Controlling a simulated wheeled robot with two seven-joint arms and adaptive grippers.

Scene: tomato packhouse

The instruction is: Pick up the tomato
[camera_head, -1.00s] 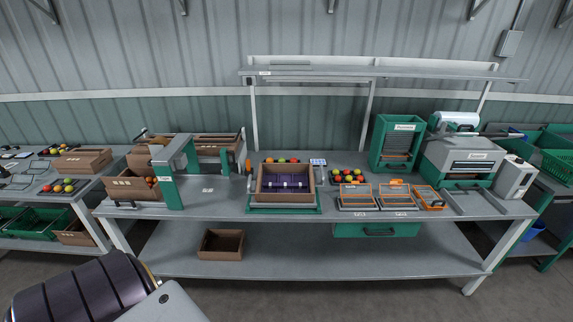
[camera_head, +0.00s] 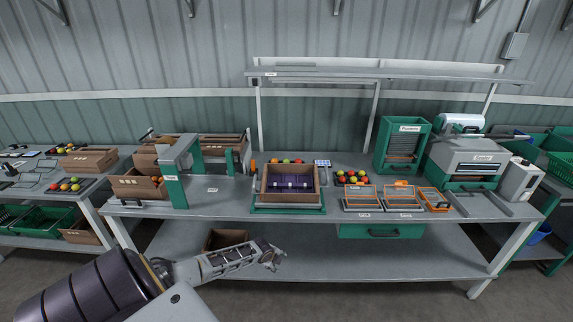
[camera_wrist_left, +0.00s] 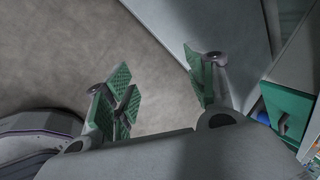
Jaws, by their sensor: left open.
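Several red, green and orange tomatoes (camera_head: 353,177) lie in a group on the bench, right of the middle crate. More tomatoes (camera_head: 286,161) sit behind that crate, and others (camera_head: 66,185) lie on the left table. I cannot tell which one the task means. My left gripper (camera_head: 274,258) is in front of the bench, below the worktop level and well short of the tomatoes. In the left wrist view its green-padded fingers (camera_wrist_left: 165,95) stand wide apart with nothing between them. No tomato shows clearly between or near them. My right gripper is out of view.
A brown crate with a dark insert (camera_head: 290,198) stands mid-bench. A green gate-like frame (camera_head: 176,190) stands left of it. Orange-framed trays (camera_head: 403,205) and a grey machine (camera_head: 465,160) are to the right. A brown box (camera_head: 222,236) sits on the lower shelf.

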